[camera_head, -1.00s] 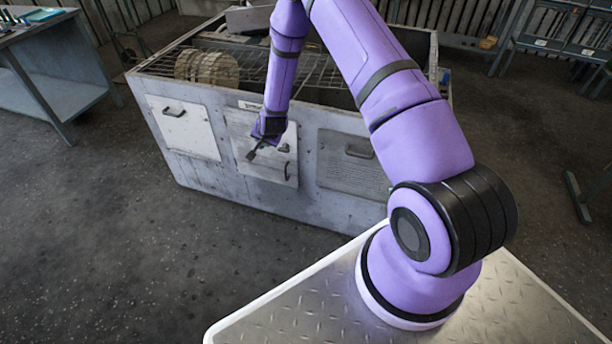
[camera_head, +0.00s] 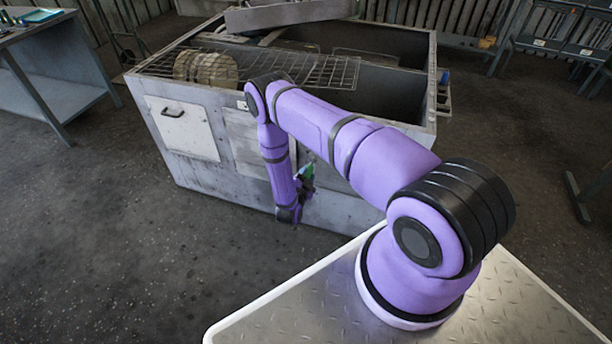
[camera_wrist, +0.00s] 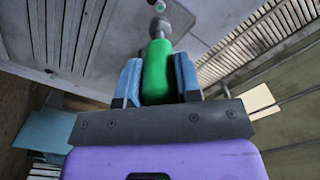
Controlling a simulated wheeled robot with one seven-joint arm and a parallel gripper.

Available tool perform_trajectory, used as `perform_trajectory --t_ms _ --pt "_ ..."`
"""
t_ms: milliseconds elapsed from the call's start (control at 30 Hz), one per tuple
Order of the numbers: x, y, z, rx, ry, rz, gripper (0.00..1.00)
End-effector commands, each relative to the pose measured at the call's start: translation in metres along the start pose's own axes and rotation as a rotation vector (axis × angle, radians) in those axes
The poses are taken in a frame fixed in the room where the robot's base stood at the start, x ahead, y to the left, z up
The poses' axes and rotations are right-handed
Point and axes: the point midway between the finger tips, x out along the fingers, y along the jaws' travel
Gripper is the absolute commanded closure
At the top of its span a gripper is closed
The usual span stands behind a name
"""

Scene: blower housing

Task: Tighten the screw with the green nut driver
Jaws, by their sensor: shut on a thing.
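The green nut driver (camera_wrist: 157,75) is between the two blue fingers of my gripper (camera_wrist: 157,62) in the wrist view. Its handle points away from my wrist, with a grey metal socket end (camera_wrist: 159,28) beyond it. A small round pale fitting (camera_wrist: 160,6) shows just past the socket, at the top edge; I cannot tell whether it is the screw or whether they touch. In the head view my gripper (camera_head: 304,182) is low by the front of the grey housing (camera_head: 235,145), and a bit of green shows there. The arm hides part of the housing front.
A wire rack (camera_head: 320,72) and a ribbed round part (camera_head: 205,68) lie on the housing's open top. A workbench (camera_head: 70,95) stands at the left and a blue-grey stand (camera_head: 560,50) at the back right. The floor left of the housing is clear.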

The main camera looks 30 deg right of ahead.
Motion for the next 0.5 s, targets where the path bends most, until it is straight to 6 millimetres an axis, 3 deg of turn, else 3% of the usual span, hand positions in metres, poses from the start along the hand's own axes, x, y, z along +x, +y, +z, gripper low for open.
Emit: perform_trajectory --t_ms 500 --pt "0.028 0.0 0.0 0.002 0.002 0.0 0.97"
